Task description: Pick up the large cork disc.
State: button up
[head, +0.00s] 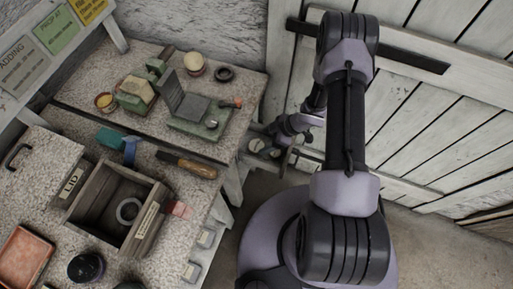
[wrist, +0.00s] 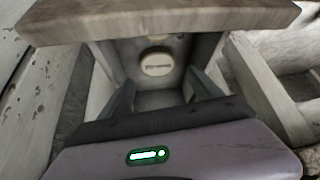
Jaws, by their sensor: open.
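A pale, cream-coloured round disc (wrist: 157,64) with a dark line of print lies in a grey recess ahead of my gripper in the wrist view. I cannot tell from its colour whether it is cork. My gripper (wrist: 163,88) is open, with one finger on each side of the view and the disc beyond and between them, apart from both. In the head view my arm reaches down at the table's right end, where small pale round pieces (head: 256,145) sit on a low ledge, partly hidden by the wrist.
A thick wooden edge (wrist: 160,20) crosses above the recess, with pale posts at both sides. The speckled table (head: 70,80) holds a green device (head: 190,110), a wooden box (head: 115,205), a wood-handled tool (head: 187,165) and a red tray (head: 24,258). A plank door stands behind my arm.

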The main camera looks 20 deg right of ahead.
aim_at(257, 145)
jog(key=b+x, duration=0.2)
jog(key=x, duration=0.1)
jog(key=d+x, duration=0.1)
jog(key=x, duration=0.1)
jog(key=shift+s+a+f+b, duration=0.1)
jog(key=shift+f+b, duration=0.3)
jog(key=shift+a+f, duration=0.15)
jog(key=shift+a, duration=0.05)
jog(key=c, duration=1.1)
